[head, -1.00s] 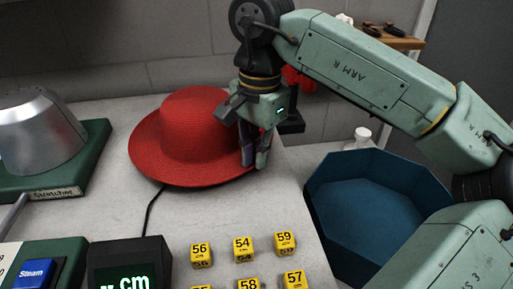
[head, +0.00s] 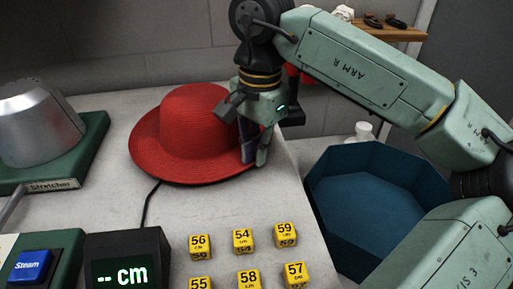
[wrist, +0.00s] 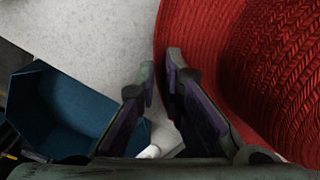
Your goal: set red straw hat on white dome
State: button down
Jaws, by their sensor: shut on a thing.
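The red straw hat (head: 193,125) sits crown up on the pale tabletop, near its right edge. My gripper (head: 255,158) is at the right side of the hat, pointing down, with its fingers closed on the brim. In the wrist view, the fingers of my gripper (wrist: 162,75) are close together at the brim edge, and the woven red hat (wrist: 265,70) fills the right side. The fingers hide part of the brim. I see no white dome in either view.
A silver dome (head: 38,125) stands on a green base labelled Stretcher (head: 60,180) at the left. Several yellow number cubes (head: 242,240), a cm display (head: 125,270) and a blue Steam button (head: 32,266) are in front. A dark blue bin (head: 375,200) stands right of the table.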

jog(key=shift+f, duration=0.35)
jog(key=c, duration=1.6)
grip_release()
jog(key=shift+c, duration=0.2)
jog(key=shift+r, duration=0.1)
